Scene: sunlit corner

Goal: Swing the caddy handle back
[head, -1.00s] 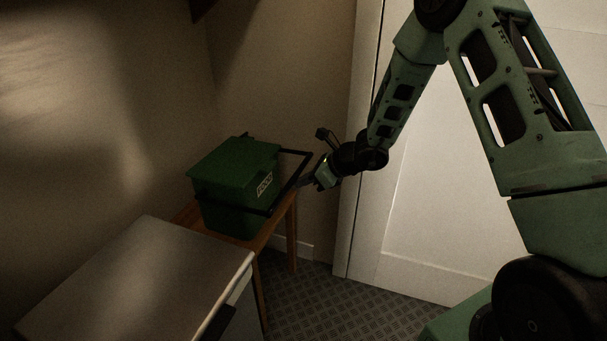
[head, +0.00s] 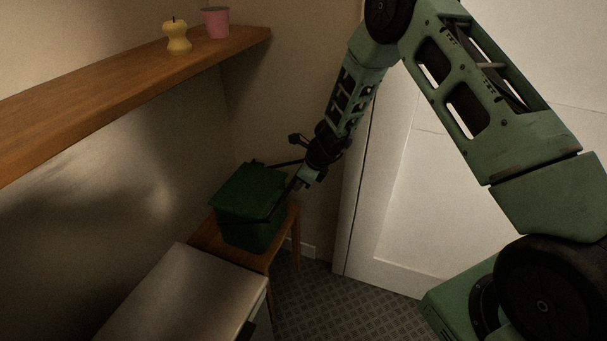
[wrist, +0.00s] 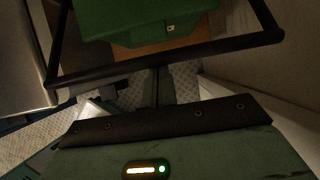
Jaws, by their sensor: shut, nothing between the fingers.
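The caddy (head: 248,203) is a dark green box on a small wooden table in the corner. Its black handle (wrist: 170,62) sticks out from the caddy's right side, tilted a little upward in the head view. In the wrist view the handle's long bar crosses the picture, with the green caddy (wrist: 150,18) beyond it. My gripper (head: 299,184) is shut with nothing between its fingers. It is at the handle's outer bar; the fingers (wrist: 162,85) look dark and meet the bar's line from the near side. I cannot tell whether they touch it.
The small wooden table (head: 210,236) is close to a grey-topped cabinet (head: 185,300) at front left. A wooden shelf (head: 120,85) holding a yellow object (head: 177,40) and a pink cup (head: 216,24) is above. A white door (head: 440,190) stands to the right.

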